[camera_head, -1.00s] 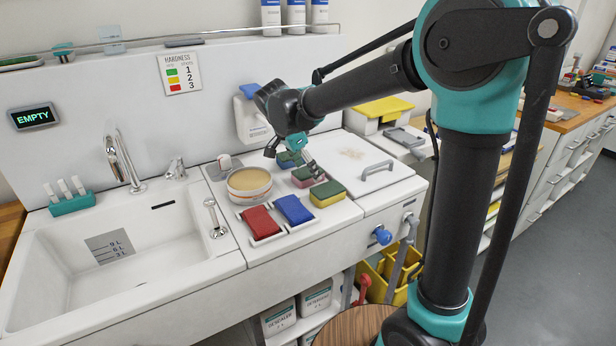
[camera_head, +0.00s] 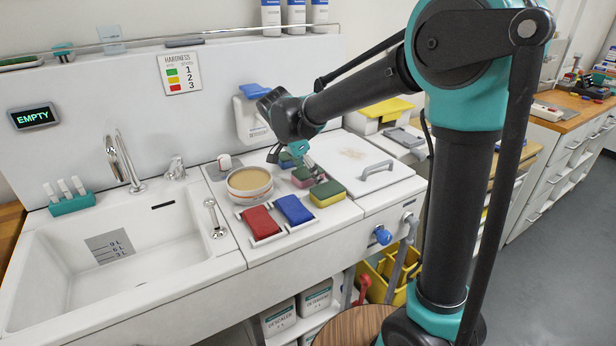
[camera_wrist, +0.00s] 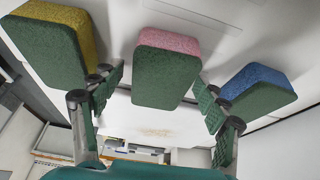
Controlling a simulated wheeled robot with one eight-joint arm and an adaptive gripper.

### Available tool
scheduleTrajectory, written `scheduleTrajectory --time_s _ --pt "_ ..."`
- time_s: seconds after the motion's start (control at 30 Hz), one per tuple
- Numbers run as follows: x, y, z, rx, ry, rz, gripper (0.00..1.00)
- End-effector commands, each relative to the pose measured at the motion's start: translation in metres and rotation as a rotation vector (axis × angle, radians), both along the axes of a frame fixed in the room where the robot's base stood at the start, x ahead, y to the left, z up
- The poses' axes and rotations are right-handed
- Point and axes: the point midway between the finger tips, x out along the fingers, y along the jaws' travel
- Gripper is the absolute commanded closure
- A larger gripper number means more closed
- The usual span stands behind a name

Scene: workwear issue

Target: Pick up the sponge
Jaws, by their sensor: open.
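Three two-tone sponges lie in a row on the white counter right of the sink. The yellow-and-green sponge (camera_head: 328,195) is nearest. The pink-and-green sponge (camera_head: 300,181) is in the middle, and the blue-and-green one (camera_head: 287,161) is farthest and partly hidden. My gripper (camera_head: 297,166) is low over the row. In the wrist view my open fingers (camera_wrist: 158,92) stand either side of the pink sponge (camera_wrist: 168,60), apart from it. The yellow sponge (camera_wrist: 50,42) is beyond the left finger, the blue sponge (camera_wrist: 258,88) beyond the right one. Nothing is held.
A round tub (camera_head: 249,183) stands left of the sponges. Red (camera_head: 261,222) and blue (camera_head: 294,209) pads lie in front of it. A flat lid with a grey handle (camera_head: 377,176) is to the right. The empty sink (camera_head: 120,240) is at the left.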

Motion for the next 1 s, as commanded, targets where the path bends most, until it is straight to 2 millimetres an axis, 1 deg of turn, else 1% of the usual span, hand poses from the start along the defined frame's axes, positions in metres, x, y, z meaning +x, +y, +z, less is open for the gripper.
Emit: scheduleTrajectory --time_s 0.2,0.4,0.47,0.5,0.87,1.0 --pt "0.0000 0.0000 -0.0001 0.000 0.000 0.000 0.26" --pt "0.0000 0.0000 -0.0001 0.000 0.000 0.000 0.51" --pt "-0.0001 0.0000 -0.0001 0.000 0.000 0.000 0.58" --pt "-0.0001 0.0000 -0.0002 0.000 0.000 0.000 0.60" --pt "-0.0002 0.0000 0.0003 0.001 0.001 0.000 0.61" --pt "-0.0003 -0.0001 0.0062 0.000 0.000 0.000 0.61"
